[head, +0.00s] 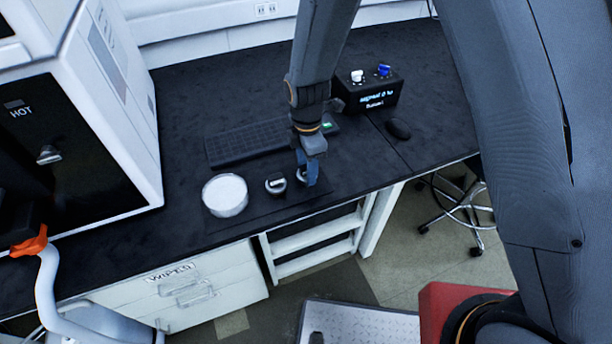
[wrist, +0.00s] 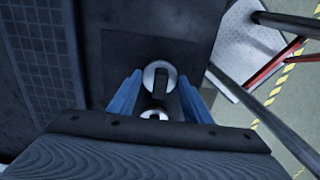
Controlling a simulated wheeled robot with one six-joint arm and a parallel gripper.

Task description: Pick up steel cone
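Two small round silvery pieces with dark middles sit on a dark mat. One (head: 276,185) stands just left of my gripper (head: 309,178) in the head view. The other (head: 301,176) is at my fingers and partly hidden by them. In the wrist view, one silvery piece (wrist: 151,70) shows between my blue fingertips. A second piece (wrist: 154,114) shows closer to my palm, partly covered by it. I cannot tell which is the steel cone. My gripper points down with its fingers apart; no grip is visible.
A round white-topped dish (head: 225,196) stands left of the pieces. A dark keyboard (head: 245,143) lies behind them. A black box with knobs (head: 370,92) and a mouse (head: 398,129) are at the back right. The bench's front edge is close.

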